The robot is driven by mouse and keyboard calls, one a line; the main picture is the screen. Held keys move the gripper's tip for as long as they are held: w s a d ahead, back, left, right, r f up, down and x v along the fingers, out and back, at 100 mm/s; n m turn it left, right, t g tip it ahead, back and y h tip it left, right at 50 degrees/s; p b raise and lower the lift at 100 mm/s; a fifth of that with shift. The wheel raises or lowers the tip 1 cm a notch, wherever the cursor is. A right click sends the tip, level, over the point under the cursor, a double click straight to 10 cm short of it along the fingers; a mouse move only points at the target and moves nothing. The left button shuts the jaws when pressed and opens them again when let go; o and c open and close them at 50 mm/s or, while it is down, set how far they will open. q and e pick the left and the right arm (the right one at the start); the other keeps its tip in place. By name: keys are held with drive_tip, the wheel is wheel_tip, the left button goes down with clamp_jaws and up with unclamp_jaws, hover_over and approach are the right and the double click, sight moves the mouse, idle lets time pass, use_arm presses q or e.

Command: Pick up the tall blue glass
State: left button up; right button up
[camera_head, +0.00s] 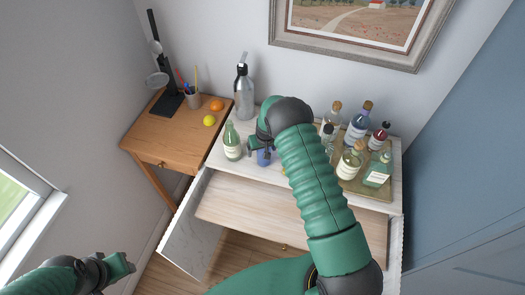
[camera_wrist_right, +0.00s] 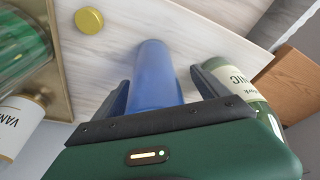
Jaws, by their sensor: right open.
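The tall blue glass (camera_head: 264,158) stands on the white cabinet top, partly hidden by my right gripper (camera_head: 261,145) in the head view. In the right wrist view the blue glass (camera_wrist_right: 153,62) lies between the two dark fingers of my right gripper (camera_wrist_right: 160,85). The fingers are apart, one on each side of the glass; whether they touch it I cannot tell. My left gripper (camera_head: 120,267) is low at the left of the head view, away from the glass; its jaw gap is not clear.
A green labelled bottle (camera_head: 232,141) stands close left of the glass, and a grey bottle (camera_head: 244,92) behind. A tray (camera_head: 349,187) with several bottles is at right. A gold cap (camera_wrist_right: 89,20) lies nearby. A wooden desk (camera_head: 158,135) stands left.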

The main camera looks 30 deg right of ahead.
drive_tip(key=shift+w+d+f, duration=0.1)
drive_tip(key=shift+w+f, duration=0.05)
drive_tip(key=shift+d, duration=0.4)
drive_tip(key=c, duration=0.7)
drive_tip(key=shift+a, duration=0.35)
drive_tip(key=c, duration=1.1)
drive_tip(key=shift+d, duration=0.1)
